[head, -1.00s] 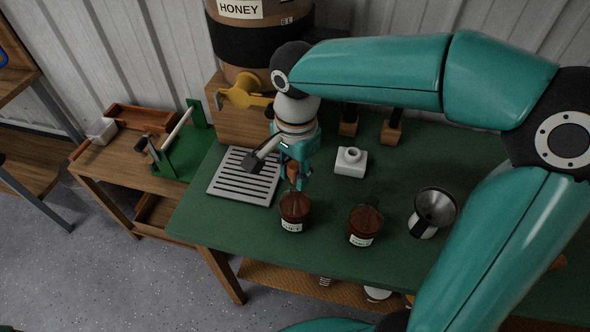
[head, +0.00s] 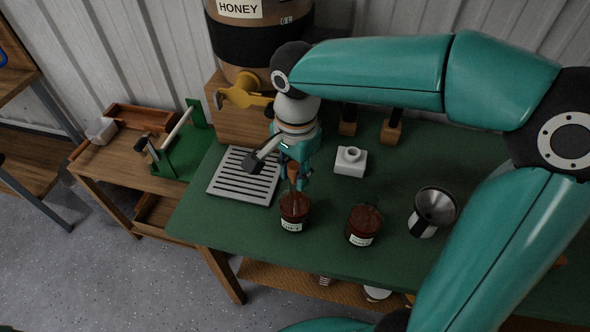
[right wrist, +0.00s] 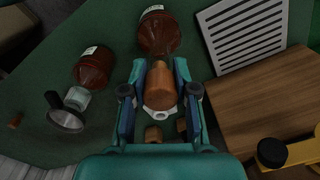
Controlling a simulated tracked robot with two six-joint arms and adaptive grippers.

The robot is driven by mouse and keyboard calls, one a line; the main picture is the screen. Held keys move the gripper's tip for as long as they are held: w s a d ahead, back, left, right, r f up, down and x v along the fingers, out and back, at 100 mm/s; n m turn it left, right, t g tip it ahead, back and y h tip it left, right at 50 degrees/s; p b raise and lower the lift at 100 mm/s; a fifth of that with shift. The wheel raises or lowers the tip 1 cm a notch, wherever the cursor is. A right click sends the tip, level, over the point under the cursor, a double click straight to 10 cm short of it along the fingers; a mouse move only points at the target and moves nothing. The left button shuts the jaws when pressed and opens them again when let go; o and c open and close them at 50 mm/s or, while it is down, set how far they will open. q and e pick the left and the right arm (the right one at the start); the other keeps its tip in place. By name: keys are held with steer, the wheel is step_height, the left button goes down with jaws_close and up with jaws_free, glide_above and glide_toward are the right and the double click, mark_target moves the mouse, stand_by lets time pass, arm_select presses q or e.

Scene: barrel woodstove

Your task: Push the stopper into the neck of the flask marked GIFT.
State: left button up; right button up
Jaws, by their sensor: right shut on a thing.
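My right gripper (head: 298,177) is shut on a brown cork stopper (right wrist: 159,88), which also shows between the fingers in the head view (head: 293,170). A dark brown flask (head: 294,212) with a small white label stands upright on the green table, directly under the stopper. It also shows in the right wrist view (right wrist: 158,34). The label seems to read GIFT, but it is small and blurred. The stopper's lower end is at or just above the neck; I cannot tell whether it is inside. My left gripper is not in view.
A second labelled brown flask (head: 364,224) stands to the right, with a metal funnel on a pale holder (head: 434,208) beyond it. A slotted grey tray (head: 245,176) lies left. A white block (head: 350,161) and honey barrel (head: 262,45) with yellow tap (head: 240,95) stand behind.

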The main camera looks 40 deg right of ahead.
steer(key=shift+f+b, duration=0.6)
steer(key=shift+f, duration=0.1)
steer(key=shift+r, duration=0.15)
steer(key=shift+r+p, duration=0.6)
steer(key=shift+p, duration=0.05)
steer(key=shift+d, duration=0.15)
stand_by(0.4)
steer(key=shift+f+b, duration=0.65)
steer(key=shift+f, duration=0.1)
stand_by(0.6)
steer(key=shift+r, duration=0.15)
steer(key=shift+r+p, duration=0.6)
steer(key=shift+p, duration=0.05)
stand_by(0.4)
